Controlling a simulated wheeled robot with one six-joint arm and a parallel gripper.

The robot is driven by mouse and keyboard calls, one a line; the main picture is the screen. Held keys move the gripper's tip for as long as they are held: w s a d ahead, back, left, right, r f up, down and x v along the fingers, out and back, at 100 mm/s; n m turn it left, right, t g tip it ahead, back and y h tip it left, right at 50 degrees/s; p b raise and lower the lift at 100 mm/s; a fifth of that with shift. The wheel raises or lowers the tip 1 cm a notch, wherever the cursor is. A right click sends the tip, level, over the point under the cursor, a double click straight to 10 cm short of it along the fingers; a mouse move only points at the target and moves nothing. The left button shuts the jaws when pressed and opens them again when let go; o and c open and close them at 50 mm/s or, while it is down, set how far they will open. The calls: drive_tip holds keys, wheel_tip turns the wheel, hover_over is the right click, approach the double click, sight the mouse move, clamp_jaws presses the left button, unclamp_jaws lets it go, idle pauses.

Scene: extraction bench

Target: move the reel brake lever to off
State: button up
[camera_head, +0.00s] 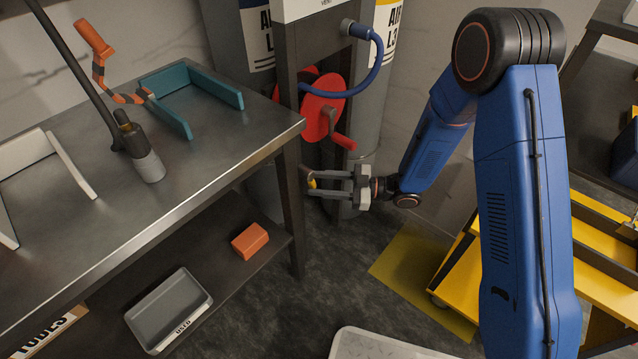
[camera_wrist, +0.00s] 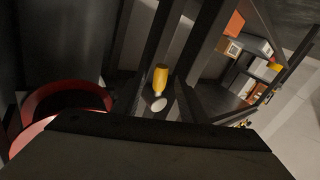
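In the wrist view the yellow grip (camera_wrist: 160,79) stands roughly upright above a pale round end. My gripper (camera_head: 313,181) points left, its fingers apart around or beside the yellow grip. Contact cannot be told. The lever's pivot and any off mark are not readable.
A red crank handle (camera_head: 344,142) juts from the reel just above my gripper. The steel bench's leg (camera_head: 291,215) stands close left of the fingers. A blue hose (camera_head: 372,75) loops above. A yellow cart (camera_head: 455,262) stands to the right.

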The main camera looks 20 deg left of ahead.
drive_tip(key=shift+a, duration=0.2)
clamp_jaws()
drive_tip(key=shift+s+a+f+m+y, duration=0.2)
drive_tip(key=shift+s+m+y, duration=0.25)
drive_tip(key=shift+m, duration=0.25)
drive_tip(key=shift+s+m+y, duration=0.15)
drive_tip(key=shift+m+y, duration=0.3)
drive_tip(key=shift+m, duration=0.25)
unclamp_jaws()
drive_tip(key=v, duration=1.7)
